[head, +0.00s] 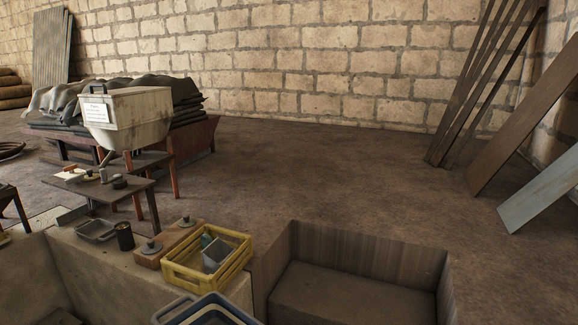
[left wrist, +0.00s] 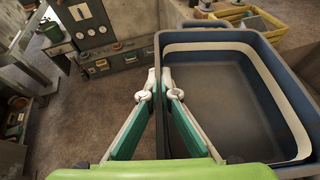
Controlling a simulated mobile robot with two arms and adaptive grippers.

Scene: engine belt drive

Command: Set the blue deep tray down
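The blue deep tray (left wrist: 282,70), dark blue with a pale band inside, fills the right of the left wrist view and looks empty. Its rim also shows at the bottom edge of the head view (head: 212,306), where most of it is cut off. My left gripper (left wrist: 163,82) has its white-tipped green fingers close together at the tray's left wall, apparently pinching it. Whether the tray's underside touches a support is hidden. My right gripper is in neither view.
A yellow crate (head: 232,262) holding small items stands just beyond the tray. Beside it are a wooden block (head: 172,245), a dark can (head: 124,237) and a metal dish (head: 95,229). An open, box-like recess (head: 345,295) lies to the right.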

